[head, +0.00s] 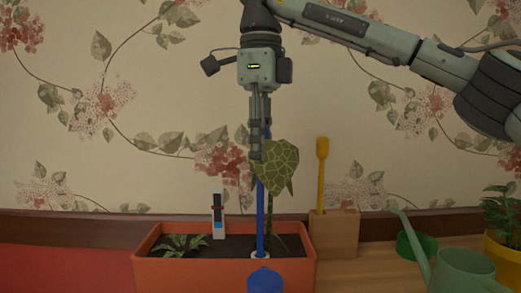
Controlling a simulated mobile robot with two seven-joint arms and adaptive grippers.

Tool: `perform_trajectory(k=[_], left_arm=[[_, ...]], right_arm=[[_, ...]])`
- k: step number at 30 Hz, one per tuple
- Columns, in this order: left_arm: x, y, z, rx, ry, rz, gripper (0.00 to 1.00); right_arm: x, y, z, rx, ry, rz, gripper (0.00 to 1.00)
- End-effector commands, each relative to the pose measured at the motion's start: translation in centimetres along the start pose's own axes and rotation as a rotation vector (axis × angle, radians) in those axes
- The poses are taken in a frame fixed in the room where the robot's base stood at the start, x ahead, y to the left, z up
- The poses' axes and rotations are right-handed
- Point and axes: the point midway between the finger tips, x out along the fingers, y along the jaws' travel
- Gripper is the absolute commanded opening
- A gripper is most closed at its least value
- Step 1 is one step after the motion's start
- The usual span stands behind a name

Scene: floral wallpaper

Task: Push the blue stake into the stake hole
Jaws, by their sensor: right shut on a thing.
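My right gripper (256,150) points straight down over the planter and is shut on the upper part of the blue stake (261,215). The stake stands upright below the fingers. Its lower end meets a pale ring (260,254) in the soil of the orange planter (212,272), which looks like the stake hole. I cannot tell how deep the stake's tip is. A patterned green leaf (277,168) on a dark stem is right beside the stake and overlaps the fingers. My left gripper is not in view.
A blue rounded object (265,280) stands in front of the planter. A white meter (218,215) and a small leafy plant (182,245) are in the soil. To the right are a wooden block (338,235) with a yellow tool (321,175), a green watering can (462,272) and a yellow pot (505,258).

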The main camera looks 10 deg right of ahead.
Motion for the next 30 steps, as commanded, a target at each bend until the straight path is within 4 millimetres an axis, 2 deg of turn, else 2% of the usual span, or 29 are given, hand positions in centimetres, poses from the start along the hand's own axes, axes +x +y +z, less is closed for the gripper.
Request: perform_trajectory(k=[30], left_arm=[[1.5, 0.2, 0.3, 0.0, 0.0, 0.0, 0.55]], right_arm=[[2.7, 0.0, 0.0, -0.001, 0.0, 0.0, 0.0]])
